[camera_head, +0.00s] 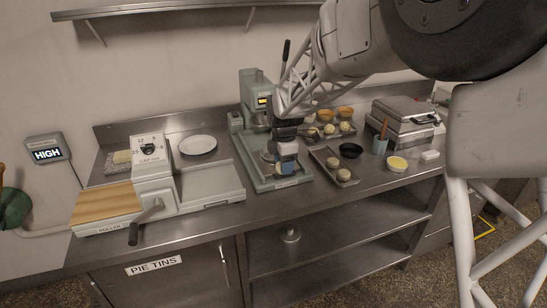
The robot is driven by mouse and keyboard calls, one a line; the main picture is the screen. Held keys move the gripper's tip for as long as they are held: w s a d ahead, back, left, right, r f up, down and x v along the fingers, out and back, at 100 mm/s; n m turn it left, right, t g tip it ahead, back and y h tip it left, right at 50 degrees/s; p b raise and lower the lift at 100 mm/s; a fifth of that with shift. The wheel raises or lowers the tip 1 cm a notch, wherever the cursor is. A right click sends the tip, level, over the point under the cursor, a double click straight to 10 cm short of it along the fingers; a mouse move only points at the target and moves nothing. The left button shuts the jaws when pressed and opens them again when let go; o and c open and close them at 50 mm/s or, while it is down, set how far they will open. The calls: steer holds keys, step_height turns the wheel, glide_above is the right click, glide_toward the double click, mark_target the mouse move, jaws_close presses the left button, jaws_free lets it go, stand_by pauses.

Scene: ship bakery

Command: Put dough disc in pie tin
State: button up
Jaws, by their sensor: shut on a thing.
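My gripper (287,168) is low over the front base of the green press (255,88), pointing down. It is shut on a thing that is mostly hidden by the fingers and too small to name. A pale round edge (267,156) shows just left of the gripper on the press base; I cannot tell whether it is the dough disc or a pie tin. A cabinet door below the counter carries a PIE TINS label (153,265), and the door looks closed. No other pie tin is clear to see.
A shelf hangs above.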

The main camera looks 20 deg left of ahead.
steer(key=shift+w+a, duration=0.1)
steer(key=shift+w, duration=0.05)
steer(key=w+a, duration=0.3)
steer(key=w, duration=0.1)
steer(key=w+a+f, duration=0.1)
steer(key=w+a, duration=0.2)
steer(key=w, duration=0.1)
steer(key=w+a, duration=0.3)
steer(key=w, duration=0.1)
steer(key=shift+w+a+f, duration=0.15)
steer(key=shift+w+f, duration=0.05)
steer(key=shift+w, duration=0.15)
stand_by(0.3)
steer(key=shift+f, duration=1.75)
steer(key=shift+f, duration=0.15)
steer(key=o, duration=0.6)
steer(key=shift+o, duration=0.2)
step_height(320, 180, up, 12)
